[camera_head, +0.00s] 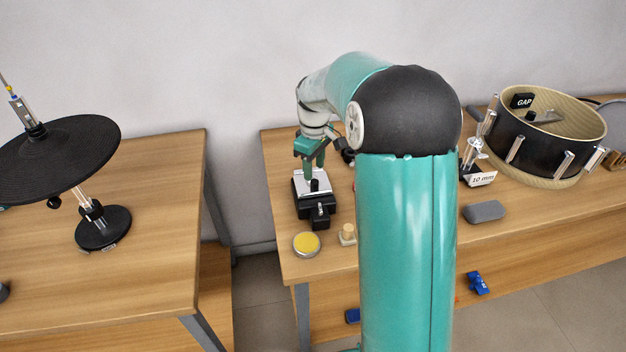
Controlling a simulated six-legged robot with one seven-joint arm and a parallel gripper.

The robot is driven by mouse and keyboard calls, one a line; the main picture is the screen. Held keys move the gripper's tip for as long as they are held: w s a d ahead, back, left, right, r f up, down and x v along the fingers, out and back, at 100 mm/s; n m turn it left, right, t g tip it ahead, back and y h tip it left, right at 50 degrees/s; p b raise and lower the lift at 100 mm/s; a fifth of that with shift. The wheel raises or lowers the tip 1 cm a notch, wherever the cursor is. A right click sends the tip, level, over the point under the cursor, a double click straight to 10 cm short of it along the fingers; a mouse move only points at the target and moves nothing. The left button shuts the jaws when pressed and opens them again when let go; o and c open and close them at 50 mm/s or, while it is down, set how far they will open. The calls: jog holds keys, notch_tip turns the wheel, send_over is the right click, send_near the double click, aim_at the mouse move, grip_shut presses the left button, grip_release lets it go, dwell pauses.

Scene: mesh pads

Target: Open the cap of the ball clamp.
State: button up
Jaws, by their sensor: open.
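A small black device with a silver top plate (299,183) stands on the right-hand table near its left end. It may be the ball clamp, but its cap cannot be made out for certain. A dark upright knob (315,185) rises from its middle. My gripper (315,170) has teal fingers and points down right over the device. The fingers are open, with their tips close to the knob. I cannot tell whether they touch it. My own arm hides part of the table to the right of the device.
A yellow-topped round tin (306,244) and a small pale block (347,234) stand in front of the device. A black disc pad (60,155) stands on the left table.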

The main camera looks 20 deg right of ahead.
aim_at(314, 181)
notch_tip(314, 181, down, 6)
jog(key=shift+r, duration=0.25)
grip_shut()
